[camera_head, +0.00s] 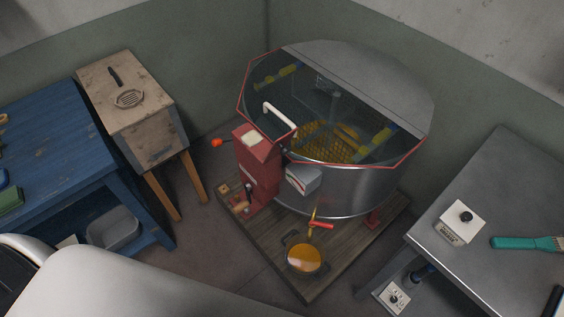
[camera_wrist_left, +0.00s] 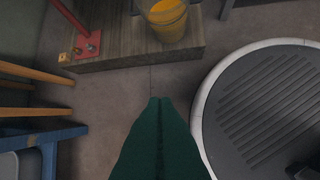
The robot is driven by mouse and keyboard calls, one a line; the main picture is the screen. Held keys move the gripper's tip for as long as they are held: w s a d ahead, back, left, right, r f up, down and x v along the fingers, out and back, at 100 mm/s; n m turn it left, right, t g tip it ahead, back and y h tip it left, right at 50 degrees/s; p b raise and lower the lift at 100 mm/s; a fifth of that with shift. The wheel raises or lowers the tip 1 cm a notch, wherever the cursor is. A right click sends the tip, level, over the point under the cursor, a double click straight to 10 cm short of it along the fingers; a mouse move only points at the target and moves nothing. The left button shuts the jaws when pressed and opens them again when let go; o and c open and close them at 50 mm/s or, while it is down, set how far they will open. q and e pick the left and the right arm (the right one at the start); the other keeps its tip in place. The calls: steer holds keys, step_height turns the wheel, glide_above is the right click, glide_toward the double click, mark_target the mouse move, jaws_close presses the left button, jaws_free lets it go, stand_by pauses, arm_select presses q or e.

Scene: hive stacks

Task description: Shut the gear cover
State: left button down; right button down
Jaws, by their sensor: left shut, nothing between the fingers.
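A steel drum extractor (camera_head: 365,180) stands on a wooden platform. Its clear, red-rimmed lid (camera_head: 375,163) lies over the front half of the top, with a white handle. A red housing (camera_head: 256,172) stands upright at the drum's front left, with a pale panel on its slanted top and an orange-red knob to its left. A small grey box (camera_head: 303,179) sits beside it against the drum. I cannot tell for certain which part is the gear cover or how far open it is. My left gripper (camera_wrist_left: 160,100) shows green fingers, shut and empty, above the floor. My right gripper is out of view.
A pot of honey (camera_head: 304,257) stands on the platform (camera_head: 335,272) below the red-handled tap; it also shows in the left wrist view (camera_wrist_left: 168,20). A blue bench (camera_head: 50,125) and wooden box (camera_head: 130,110) are left. A metal table (camera_head: 500,195) is right.

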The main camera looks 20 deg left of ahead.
mark_target(283, 152)
arm_select(q)
steer(key=w+d+r+m+t+h+b, duration=0.1)
steer(key=w+d+r+m+t, duration=0.1)
steer(key=w+r+m+t, duration=0.45)
steer(key=w+d+r+m+t+h+b, duration=0.15)
steer(key=w+r+m, duration=0.25)
steer(key=w+r, duration=0.7)
steer(key=s+d+r+m+t+h, duration=0.15)
steer(key=r+m, duration=0.35)
steer(key=r, duration=0.7)
steer(key=d+r+m+t+h, duration=0.2)
steer(key=r+m+t, duration=0.15)
steer(key=r, duration=0.95)
steer(key=w+r+g+p, duration=0.1)
steer(key=w+p, duration=0.4)
steer(key=w, duration=0.6)
steer(key=shift+w+d+r+m+p, duration=0.3)
steer(key=shift+d+r+p, duration=0.05)
steer(key=shift+d+r, duration=0.05)
